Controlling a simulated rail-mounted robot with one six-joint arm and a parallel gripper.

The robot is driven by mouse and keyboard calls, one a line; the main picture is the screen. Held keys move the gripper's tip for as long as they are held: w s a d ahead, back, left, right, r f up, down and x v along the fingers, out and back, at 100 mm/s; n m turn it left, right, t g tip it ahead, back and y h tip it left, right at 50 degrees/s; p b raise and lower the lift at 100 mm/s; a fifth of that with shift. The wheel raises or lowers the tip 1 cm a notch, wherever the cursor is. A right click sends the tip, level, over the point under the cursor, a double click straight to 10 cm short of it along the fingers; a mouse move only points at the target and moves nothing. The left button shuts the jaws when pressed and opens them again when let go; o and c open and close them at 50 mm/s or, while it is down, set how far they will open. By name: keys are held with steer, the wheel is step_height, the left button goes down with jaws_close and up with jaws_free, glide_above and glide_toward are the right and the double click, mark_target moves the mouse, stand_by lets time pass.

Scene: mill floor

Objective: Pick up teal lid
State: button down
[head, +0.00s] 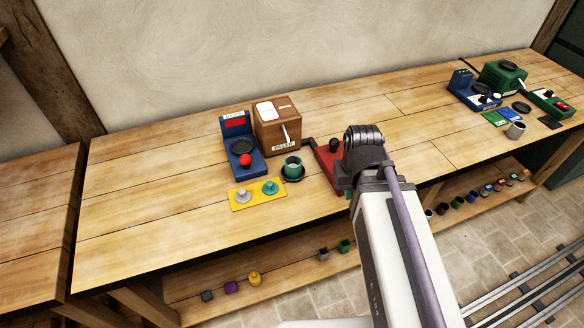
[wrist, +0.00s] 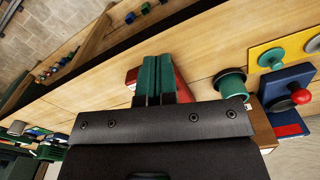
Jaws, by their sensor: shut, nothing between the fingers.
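The teal lid (head: 271,187) is a small disc with a knob, lying on a yellow mat (head: 234,208) to the right of a grey lid (head: 243,197). In the wrist view the teal lid (wrist: 271,59) is at the upper right on the yellow mat (wrist: 256,50). My gripper (wrist: 156,60) is shut and empty, its two green fingers side by side. It is well to the left of the lid in that view, over a red-based device. In the head view my arm hides the fingers.
A teal cup (head: 292,165) stands on a dark round base near the lid; it also shows in the wrist view (wrist: 232,84). Behind are a blue device (head: 239,147) with a red knob and a wooden filler box (head: 278,128). A red device (head: 328,163) is beside my arm. Bench left is clear.

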steer(key=c, duration=1.8)
jaws_free()
steer(key=o, duration=1.2)
steer(key=shift+o, duration=0.2)
